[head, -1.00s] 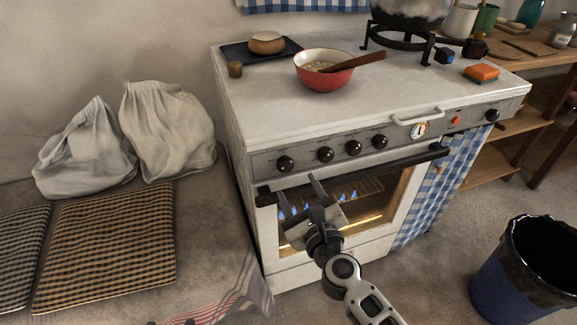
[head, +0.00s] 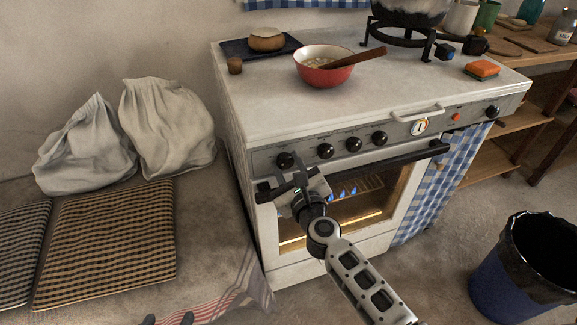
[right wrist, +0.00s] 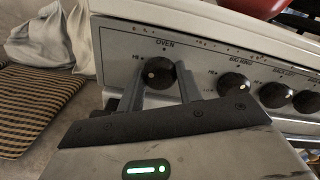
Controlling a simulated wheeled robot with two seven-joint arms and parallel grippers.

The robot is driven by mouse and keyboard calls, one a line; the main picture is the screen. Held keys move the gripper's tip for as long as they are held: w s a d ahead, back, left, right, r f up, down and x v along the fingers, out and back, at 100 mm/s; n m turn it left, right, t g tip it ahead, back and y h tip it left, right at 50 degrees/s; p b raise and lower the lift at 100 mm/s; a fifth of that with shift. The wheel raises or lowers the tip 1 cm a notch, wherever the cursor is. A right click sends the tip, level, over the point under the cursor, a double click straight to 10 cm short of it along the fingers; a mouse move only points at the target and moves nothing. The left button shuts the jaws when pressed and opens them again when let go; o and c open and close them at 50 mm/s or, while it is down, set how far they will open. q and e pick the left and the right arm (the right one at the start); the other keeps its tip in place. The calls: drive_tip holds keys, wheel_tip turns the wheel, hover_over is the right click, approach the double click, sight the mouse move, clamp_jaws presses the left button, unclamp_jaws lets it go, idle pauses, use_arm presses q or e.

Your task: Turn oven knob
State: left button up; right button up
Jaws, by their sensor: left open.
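The oven knob (head: 285,160) is the leftmost black knob on the grey stove panel. My right gripper (head: 284,180) is at the stove front, just below and in front of this knob. Its two fingers stand apart, one on each side of the knob in the right wrist view; I see no clear contact. Only the dark fingertips of my left gripper (head: 168,319) show at the bottom edge of the head view, apart and empty.
More black knobs, such as the neighbouring one (head: 325,151), line the panel to the right. The oven door handle (head: 400,157) runs below them. A red bowl (head: 322,76) with a wooden spoon stands on the stove. A blue bin (head: 520,275) is at lower right.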

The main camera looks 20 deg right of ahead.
use_arm(q)
drive_tip(key=shift+s, duration=0.1)
use_arm(e)
drive_tip(key=shift+n, duration=0.3)
drive_tip(key=shift+n+p, duration=0.45)
drive_tip(key=shift+n, duration=0.35)
drive_tip(key=n+p, duration=0.1)
drive_tip(key=n, duration=0.1)
drive_tip(key=shift+n, duration=0.4)
drive_tip(key=n+p, duration=0.1)
drive_tip(key=n, duration=0.2)
drive_tip(key=shift+n, duration=0.3)
drive_tip(key=shift+n+p, duration=0.3)
drive_tip(key=shift+n, duration=0.5)
drive_tip(key=shift+n+p, duration=0.35)
drive_tip(key=shift+n, duration=0.75)
use_arm(q)
drive_tip(key=shift+s+a+r+m+g+y, duration=0.2)
drive_tip(key=shift+a+r+m+g+y, duration=0.15)
drive_tip(key=shift+r, duration=0.3)
use_arm(e)
drive_tip(key=shift+n, duration=0.7)
